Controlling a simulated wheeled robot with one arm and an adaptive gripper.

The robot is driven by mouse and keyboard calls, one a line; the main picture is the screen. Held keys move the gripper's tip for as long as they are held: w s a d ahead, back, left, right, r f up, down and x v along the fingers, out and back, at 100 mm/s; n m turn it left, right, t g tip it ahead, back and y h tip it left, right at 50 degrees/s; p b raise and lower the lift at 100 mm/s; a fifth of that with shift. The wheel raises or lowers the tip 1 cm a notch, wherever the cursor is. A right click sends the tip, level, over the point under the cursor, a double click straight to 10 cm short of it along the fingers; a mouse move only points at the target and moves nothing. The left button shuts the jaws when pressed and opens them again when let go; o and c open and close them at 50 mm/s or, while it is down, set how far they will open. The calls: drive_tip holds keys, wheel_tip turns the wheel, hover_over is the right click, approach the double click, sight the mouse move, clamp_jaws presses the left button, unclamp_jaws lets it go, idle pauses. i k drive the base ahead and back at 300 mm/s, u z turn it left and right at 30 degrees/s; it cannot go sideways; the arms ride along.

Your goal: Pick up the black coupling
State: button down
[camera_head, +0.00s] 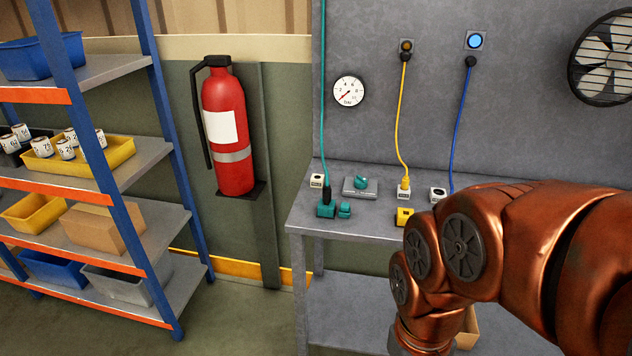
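A small black coupling (326,195) stands upright at the lower end of a teal hose (322,100). It meets a teal block (326,211) near the front left of the grey workbench (300,216). Two other black connectors are on the wall panel: one on a yellow cable (405,57) and one on a blue cable (470,62). I cannot tell for certain which one the task names. My copper arm covers the lower right, including the bench's right part. My gripper is below the picture and not seen.
A teal knob on a grey base (360,187), a small teal part (344,210), white blocks and a yellow block (404,216) stand on the bench. A fire extinguisher (229,130) hangs left; a blue-orange shelf (110,200) with bins is further left.

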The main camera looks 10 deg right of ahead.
sight(327, 191)
drive_tip(key=z, duration=1)
drive_tip(key=i, duration=0.9)
drive_tip(key=u, duration=2.7)
